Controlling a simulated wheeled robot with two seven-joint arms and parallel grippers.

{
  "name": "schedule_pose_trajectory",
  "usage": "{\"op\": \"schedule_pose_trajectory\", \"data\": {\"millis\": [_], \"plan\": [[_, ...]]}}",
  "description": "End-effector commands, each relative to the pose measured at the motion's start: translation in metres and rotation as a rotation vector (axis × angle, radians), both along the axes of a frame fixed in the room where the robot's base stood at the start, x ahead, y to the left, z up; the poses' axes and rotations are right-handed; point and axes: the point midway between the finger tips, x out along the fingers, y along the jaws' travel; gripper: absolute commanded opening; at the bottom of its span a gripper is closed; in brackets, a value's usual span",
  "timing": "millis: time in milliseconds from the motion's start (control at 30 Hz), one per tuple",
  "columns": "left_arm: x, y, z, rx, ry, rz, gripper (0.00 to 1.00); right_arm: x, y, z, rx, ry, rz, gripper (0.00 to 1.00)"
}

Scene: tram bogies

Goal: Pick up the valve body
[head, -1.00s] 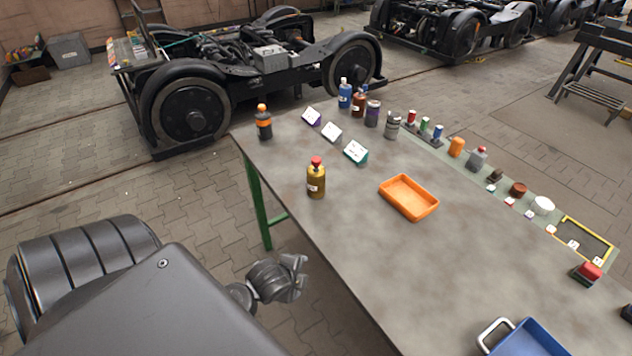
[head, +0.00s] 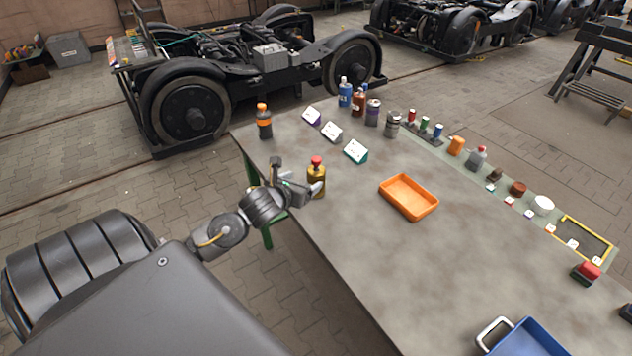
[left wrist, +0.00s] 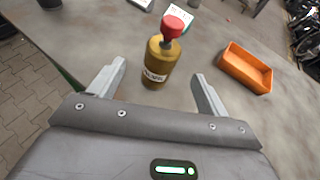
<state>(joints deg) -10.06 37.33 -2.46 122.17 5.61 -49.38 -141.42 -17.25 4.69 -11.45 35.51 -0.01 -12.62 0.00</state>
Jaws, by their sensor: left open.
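The valve body appears to be the brass-coloured cylinder (head: 316,179) with a red knob and a white label, standing upright near the table's left edge. It also shows in the left wrist view (left wrist: 158,68), ahead of the jaws. My left gripper (head: 297,177) is open and empty at the table's left edge, just left of the cylinder. In the left wrist view the fingers (left wrist: 157,88) are spread to either side of the cylinder's line, with gaps on both sides. My right gripper is not in view.
An orange tray (head: 409,197) lies to the right on the table (head: 450,265). Small sign cards (head: 332,132) and several bottles stand behind. A bottle with an orange cap (head: 264,121) is at the far left corner. A blue bin (head: 535,340) is at the front. The table's middle is clear.

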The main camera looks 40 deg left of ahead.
Motion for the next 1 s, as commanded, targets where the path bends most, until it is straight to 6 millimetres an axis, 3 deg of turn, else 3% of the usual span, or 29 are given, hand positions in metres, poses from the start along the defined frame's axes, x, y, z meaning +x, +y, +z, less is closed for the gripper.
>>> {"op": "schedule_pose_trajectory", "data": {"millis": [167, 500, 733, 1000], "plan": [[0.004, 0.002, 0.001, 0.021, 0.000, -0.008, 0.77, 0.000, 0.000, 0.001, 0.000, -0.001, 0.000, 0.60], [0.046, 0.011, -0.016, 0.018, -0.001, -0.005, 0.77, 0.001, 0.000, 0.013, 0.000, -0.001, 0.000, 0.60], [0.053, 0.012, -0.021, 0.017, 0.000, -0.007, 0.77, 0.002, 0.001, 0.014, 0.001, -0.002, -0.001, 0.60], [0.081, 0.013, -0.030, 0.013, 0.001, -0.003, 0.77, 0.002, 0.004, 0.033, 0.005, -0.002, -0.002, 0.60]]}}
